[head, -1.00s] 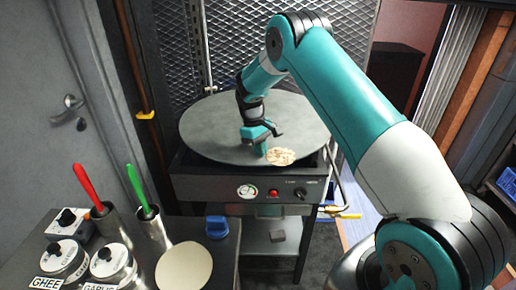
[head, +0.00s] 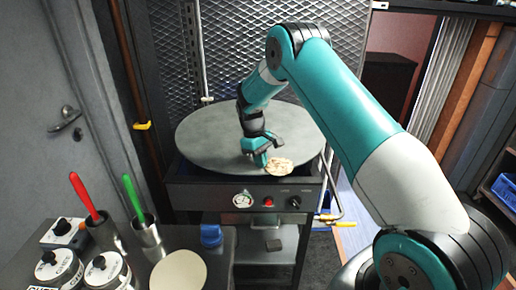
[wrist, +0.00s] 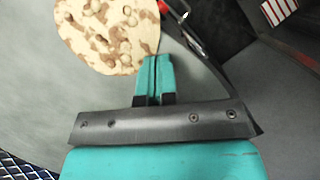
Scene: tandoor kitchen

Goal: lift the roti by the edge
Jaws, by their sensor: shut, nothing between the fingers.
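The roti (head: 279,166) is a round, pale flatbread with brown spots. In the wrist view the roti (wrist: 105,30) fills the upper left. My gripper (head: 261,158) is low over the griddle at the roti's left side. In the wrist view my teal fingertips (wrist: 155,62) are together, with nothing seen between them. The tips meet the roti's near edge in the picture; I cannot tell whether they touch it.
Front left, a dark counter holds a pale dough disc (head: 178,271), a blue object (head: 211,235), a metal cup with a green-handled tool (head: 147,228), a red-handled tool (head: 84,197) and lidded jars. The griddle stand's front has a gauge (head: 242,200) and knobs. The griddle's left side is bare.

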